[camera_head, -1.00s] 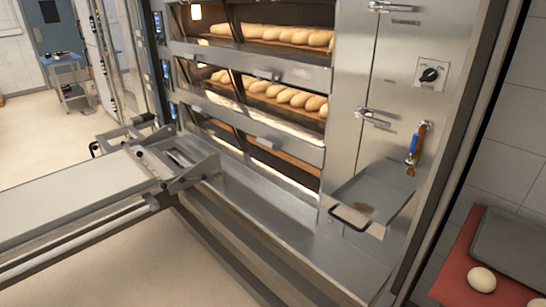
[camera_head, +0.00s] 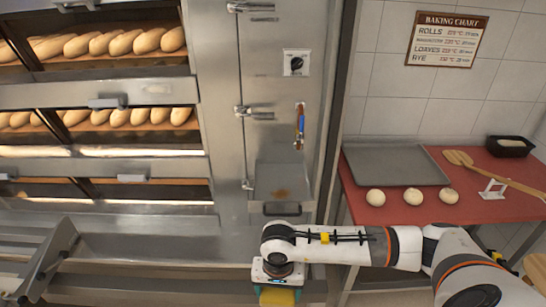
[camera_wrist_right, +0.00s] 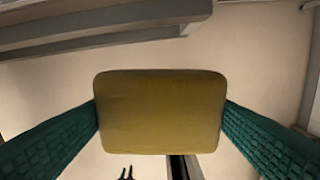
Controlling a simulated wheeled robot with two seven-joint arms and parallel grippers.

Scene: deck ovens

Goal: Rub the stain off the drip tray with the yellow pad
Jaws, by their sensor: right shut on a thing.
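The drip tray (camera_head: 264,177) is a grey metal tray with a dark front handle, at the foot of the oven's right panel. A brown stain (camera_head: 281,192) lies on its surface. My right gripper (camera_head: 277,284) is below and in front of the tray, apart from it, pointing down. It is shut on the yellow pad (camera_head: 277,298), which is partly cut off by the picture's bottom edge. In the right wrist view the pad (camera_wrist_right: 160,112) sits between the two green fingers, over the floor. My left gripper is in neither view.
The deck ovens with loaves (camera_head: 110,42) fill the left. A red table (camera_head: 390,212) at right holds a grey sheet pan (camera_head: 395,165), dough balls (camera_head: 413,196) and a wooden peel (camera_head: 500,175).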

